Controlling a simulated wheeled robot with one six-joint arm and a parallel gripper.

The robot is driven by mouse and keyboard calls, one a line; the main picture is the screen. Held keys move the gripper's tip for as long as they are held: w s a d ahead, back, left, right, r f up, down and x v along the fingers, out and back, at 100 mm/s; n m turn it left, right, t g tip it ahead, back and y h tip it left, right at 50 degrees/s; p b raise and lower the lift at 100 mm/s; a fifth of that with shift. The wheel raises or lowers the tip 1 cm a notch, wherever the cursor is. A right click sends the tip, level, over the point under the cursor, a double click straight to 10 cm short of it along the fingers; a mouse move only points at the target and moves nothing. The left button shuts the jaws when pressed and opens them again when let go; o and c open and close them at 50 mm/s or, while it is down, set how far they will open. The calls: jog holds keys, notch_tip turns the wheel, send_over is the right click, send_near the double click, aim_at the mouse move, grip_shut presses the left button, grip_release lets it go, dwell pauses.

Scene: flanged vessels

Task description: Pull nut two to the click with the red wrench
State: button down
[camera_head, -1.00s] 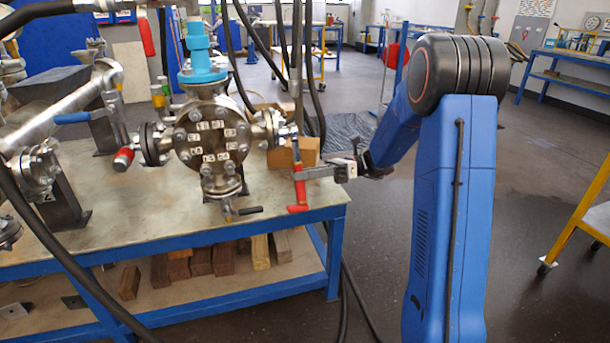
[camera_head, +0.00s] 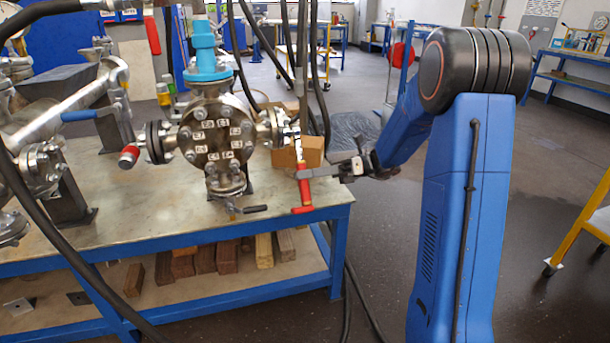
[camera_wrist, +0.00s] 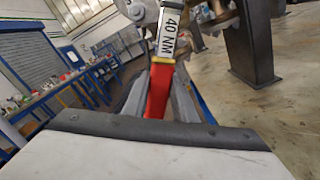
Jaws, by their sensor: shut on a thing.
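The red wrench (camera_head: 304,190) hangs roughly upright at the right side of the flanged vessel (camera_head: 214,137), its upper end near the right side flange (camera_head: 268,129). My gripper (camera_head: 308,174) reaches in from the right and is shut on the wrench's red handle. In the wrist view the red handle (camera_wrist: 160,88) sits between my fingers, and its grey shaft reads "40 NM". The vessel's round front cover carries several numbered white tags around its bolts, too small to read surely. Which nut is two, and whether the wrench head sits on it, I cannot tell.
The vessel stands on a metal-topped bench (camera_head: 120,215) with a blue frame. A cardboard box (camera_head: 312,151) stands behind the wrench. Dark hoses hang close above it. A blue-handled valve lever (camera_head: 80,115) is at left. Wooden blocks (camera_head: 205,259) lie on the lower shelf.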

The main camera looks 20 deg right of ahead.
jog(key=shift+s+r+m, duration=1.2)
jog(key=shift+s+m, duration=0.1)
jog(key=shift+m, duration=0.3)
jog(key=shift+d, duration=2.5)
